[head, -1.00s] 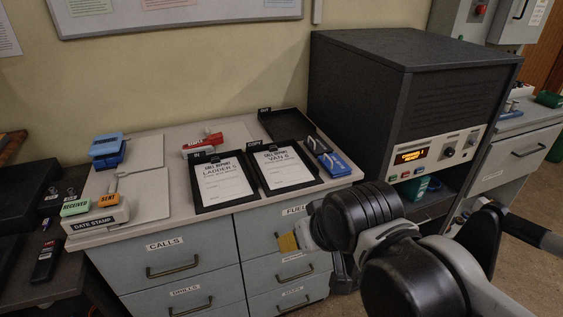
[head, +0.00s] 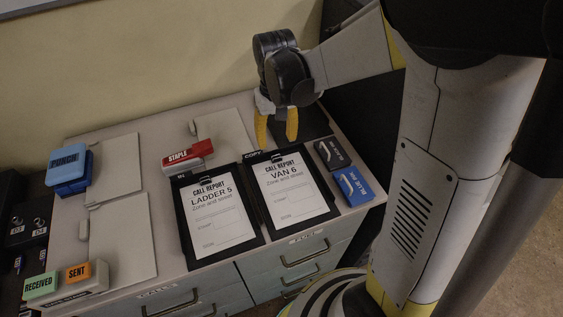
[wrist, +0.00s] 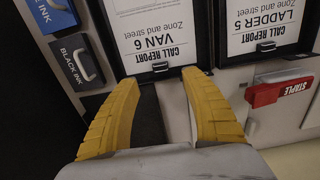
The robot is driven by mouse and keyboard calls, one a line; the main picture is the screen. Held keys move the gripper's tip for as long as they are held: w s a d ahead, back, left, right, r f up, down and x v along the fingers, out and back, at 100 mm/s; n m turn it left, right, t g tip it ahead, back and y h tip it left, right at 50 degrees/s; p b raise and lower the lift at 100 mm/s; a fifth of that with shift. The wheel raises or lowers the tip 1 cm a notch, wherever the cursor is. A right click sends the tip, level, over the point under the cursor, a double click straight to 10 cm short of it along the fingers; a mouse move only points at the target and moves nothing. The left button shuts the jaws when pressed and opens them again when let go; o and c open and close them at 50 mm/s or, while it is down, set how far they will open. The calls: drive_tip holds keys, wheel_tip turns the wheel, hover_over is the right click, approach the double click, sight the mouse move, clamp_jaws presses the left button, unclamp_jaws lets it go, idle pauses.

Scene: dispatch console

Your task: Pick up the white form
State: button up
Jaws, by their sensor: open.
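Two white forms headed "CALL REPORT" lie side by side on black clipboards on the console top. The VAN 6 form (head: 288,191) is on the right, and it also shows in the wrist view (wrist: 152,20). The LADDER 5 form (head: 217,215) is on the left, and it is partly in the wrist view (wrist: 263,25). Each has a clip at its headed end. My gripper (head: 277,133) is open and empty, with yellow fingers pointing down near the clip end of the VAN 6 form. In the wrist view the fingertips (wrist: 160,77) straddle the line of that clip, apparently above it.
A red stapler (head: 188,154) is left of my gripper. Black ink (head: 332,154) and blue ink (head: 354,186) boxes sit right of VAN 6. A blue punch (head: 69,168) and received (head: 41,285) and sent (head: 78,271) stamps are at the left.

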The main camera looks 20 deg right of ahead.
sight(277, 157)
wheel_tip(277, 157, down, 3)
drive_tip(key=shift+s+r+b, duration=0.1)
drive_tip(key=shift+s+b, duration=0.05)
drive_tip(key=shift+b, duration=0.25)
drive_tip(key=f+b, duration=0.1)
drive_tip(key=f, duration=0.2)
drive_tip(key=f+b, duration=0.1)
drive_tip(key=f, duration=0.1)
drive_tip(key=shift+w+f+b, duration=0.2)
drive_tip(key=shift+f+b, duration=0.1)
drive_tip(key=shift+f, duration=0.1)
drive_tip(key=shift+r, duration=0.1)
drive_tip(key=c, duration=1.2)
